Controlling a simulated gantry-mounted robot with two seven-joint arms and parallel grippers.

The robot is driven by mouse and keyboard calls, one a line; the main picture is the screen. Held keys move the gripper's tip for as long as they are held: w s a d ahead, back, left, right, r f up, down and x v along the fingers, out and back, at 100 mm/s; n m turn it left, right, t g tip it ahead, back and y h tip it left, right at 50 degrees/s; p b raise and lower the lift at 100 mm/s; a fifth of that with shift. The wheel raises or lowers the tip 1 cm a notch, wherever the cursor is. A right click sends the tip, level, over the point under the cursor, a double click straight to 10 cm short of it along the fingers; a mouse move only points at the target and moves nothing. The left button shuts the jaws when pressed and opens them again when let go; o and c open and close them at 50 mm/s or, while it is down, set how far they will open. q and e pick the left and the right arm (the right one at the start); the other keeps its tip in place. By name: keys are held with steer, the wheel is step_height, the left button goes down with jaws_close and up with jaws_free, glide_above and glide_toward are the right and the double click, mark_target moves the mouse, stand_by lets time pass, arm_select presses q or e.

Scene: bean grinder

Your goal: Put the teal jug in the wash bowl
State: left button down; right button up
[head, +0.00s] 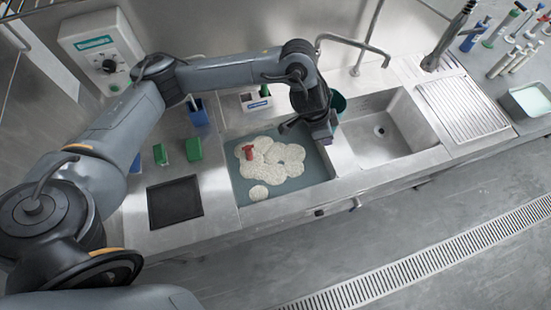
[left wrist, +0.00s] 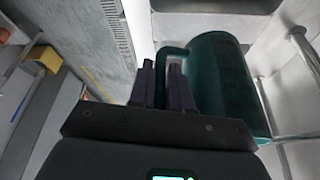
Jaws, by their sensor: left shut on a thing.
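The teal jug (head: 339,102) is mostly hidden behind my left gripper (head: 327,131) in the head view. In the left wrist view the jug (left wrist: 222,85) fills the upper right, with its handle between the fingers of my left gripper (left wrist: 163,75). The gripper is shut on that handle. The wash bowl (head: 316,170) is the left basin, with bluish water and white suds. In the head view the gripper and jug appear over its right back side, near the divider. How high the jug is held is unclear. My right gripper is not in view.
A small red object (head: 249,152) shows among the suds. The empty steel sink (head: 390,147) lies right of the divider, with a tap (head: 357,69) behind. A white box (head: 256,101) stands behind the bowl. Green blocks (head: 193,149) and a black square (head: 174,203) are on the left counter.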

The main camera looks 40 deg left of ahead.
arm_select(q)
steer(key=s+a+f+m+b, duration=0.1)
steer(key=s+a+f+b, duration=0.15)
steer(key=f, duration=0.25)
steer(key=s+a+f+m+g+h+b, duration=0.1)
steer(key=s+f+m+b, duration=0.1)
steer(key=f+b, duration=0.25)
steer(key=s+a+f+m+b, duration=0.1)
steer(key=s+f+b, duration=0.2)
steer(key=f, duration=0.3)
steer(key=f+b, duration=0.5)
steer(key=f, duration=0.3)
steer(key=f+b, duration=0.5)
steer(key=f, duration=0.3)
steer(key=f+b, duration=0.6)
steer(key=f, duration=0.3)
steer(key=shift+s+a+f, duration=0.1)
steer(key=shift+s+a, duration=0.25)
steer(key=shift+s, duration=0.05)
